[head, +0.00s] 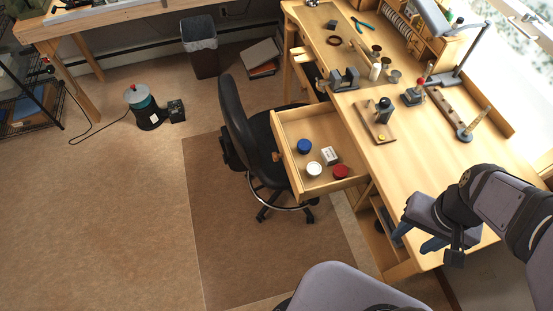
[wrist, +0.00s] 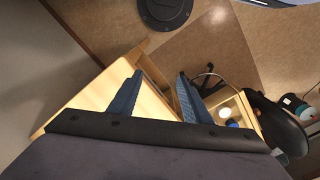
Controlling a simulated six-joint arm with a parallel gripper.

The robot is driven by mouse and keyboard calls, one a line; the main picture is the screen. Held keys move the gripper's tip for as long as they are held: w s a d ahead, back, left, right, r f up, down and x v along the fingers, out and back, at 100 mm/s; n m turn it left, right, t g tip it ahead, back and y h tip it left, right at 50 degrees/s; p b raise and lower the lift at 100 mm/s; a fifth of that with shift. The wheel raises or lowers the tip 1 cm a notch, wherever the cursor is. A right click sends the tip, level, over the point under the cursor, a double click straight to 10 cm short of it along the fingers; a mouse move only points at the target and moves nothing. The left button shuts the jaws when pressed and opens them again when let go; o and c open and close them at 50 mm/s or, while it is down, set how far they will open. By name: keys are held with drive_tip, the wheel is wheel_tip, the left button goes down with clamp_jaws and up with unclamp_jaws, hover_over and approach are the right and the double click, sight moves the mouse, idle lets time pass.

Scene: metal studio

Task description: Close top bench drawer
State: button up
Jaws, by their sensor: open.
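The top bench drawer (head: 296,133) is pulled out from the wooden workbench (head: 440,185) in the head view. Its front panel, with a small knob (head: 277,157), faces left towards the chair. Inside lie a blue jar (head: 304,146), a white jar (head: 314,169), a red-lidded jar (head: 341,171) and a small white box (head: 330,156). Part of the drawer also shows in the wrist view (wrist: 243,102) at right. My gripper (head: 412,241) is at the bench's near edge, right of and nearer than the drawer, apart from it. Its blue fingers are open with nothing held between them (wrist: 160,76).
A black swivel chair (head: 235,115) stands close beside the drawer front, on a brown mat (head: 220,230). A lower wooden compartment (head: 385,250) sits below the bench top. Small tools and a vise (head: 344,80) stand on the bench.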

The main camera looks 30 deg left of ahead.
drive_tip(key=w+a+f+n+t+h+b, duration=0.1)
drive_tip(key=w+a+n+t+h+b, duration=0.2)
drive_tip(key=w+b, duration=0.35)
drive_tip(key=w+a+f+n+h+b, duration=0.25)
drive_tip(key=w+n+b, duration=0.25)
drive_tip(key=b, duration=0.3)
drive_tip(key=w+a+r+n+t+b, duration=0.1)
drive_tip(key=w+a+n+t+b, duration=0.45)
drive_tip(key=a+b, duration=0.6)
drive_tip(key=s+a+r+n+t+y+b, duration=0.2)
drive_tip(key=s+a+t+b, duration=0.15)
drive_tip(key=a, duration=0.55)
drive_tip(key=s+a+r+n+t+y+b, duration=0.1)
drive_tip(key=s+a+r+t+y+b, duration=0.25)
drive_tip(key=a, duration=0.55)
drive_tip(key=s+a+n+t+b, duration=0.25)
drive_tip(key=s+a+b, duration=0.2)
drive_tip(key=a, duration=0.45)
wheel_tip(320, 180, down, 27)
drive_tip(key=w+m, duration=0.1)
drive_tip(key=w, duration=0.7)
drive_tip(key=shift+w+d, duration=0.15)
drive_tip(key=shift+f, duration=0.1)
drive_tip(key=shift+c, duration=0.2)
